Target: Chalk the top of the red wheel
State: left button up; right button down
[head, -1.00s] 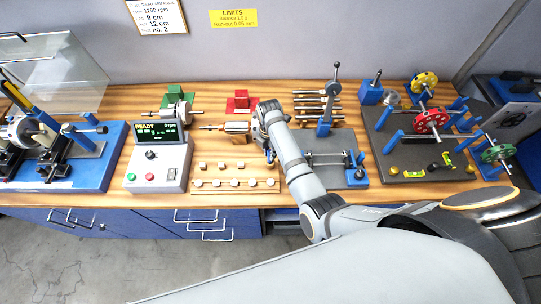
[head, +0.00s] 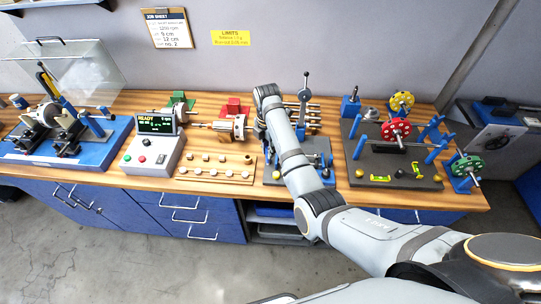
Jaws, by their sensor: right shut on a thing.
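The red wheel (head: 396,131) stands upright on its shaft in the stand on the dark grey plate (head: 365,172), between a yellow wheel (head: 401,101) and a green wheel (head: 468,166). My right arm reaches in from the lower right, and my right gripper (head: 261,126) is over the middle of the bench, well left of the red wheel. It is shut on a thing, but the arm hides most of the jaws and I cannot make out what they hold. I cannot pick out any chalk. My left gripper is not in view.
A copper-coloured rotor (head: 222,126) lies just left of my right gripper. A control box (head: 152,152) with a lit screen and a wooden strip (head: 215,172) with small pieces are further left. Two small levels lie on the grey plate. A balancing machine stands on a blue base (head: 105,152).

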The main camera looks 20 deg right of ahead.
jog(key=shift+w+a+r, duration=0.15)
jog(key=shift+w+r, duration=0.1)
jog(key=shift+r, duration=0.35)
notch_tip(320, 180, up, 4)
jog(key=shift+s+f, duration=0.1)
jog(key=shift+s, duration=0.05)
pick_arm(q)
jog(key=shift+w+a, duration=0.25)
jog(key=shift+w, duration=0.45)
pick_arm(e)
jog(key=shift+r, duration=0.45)
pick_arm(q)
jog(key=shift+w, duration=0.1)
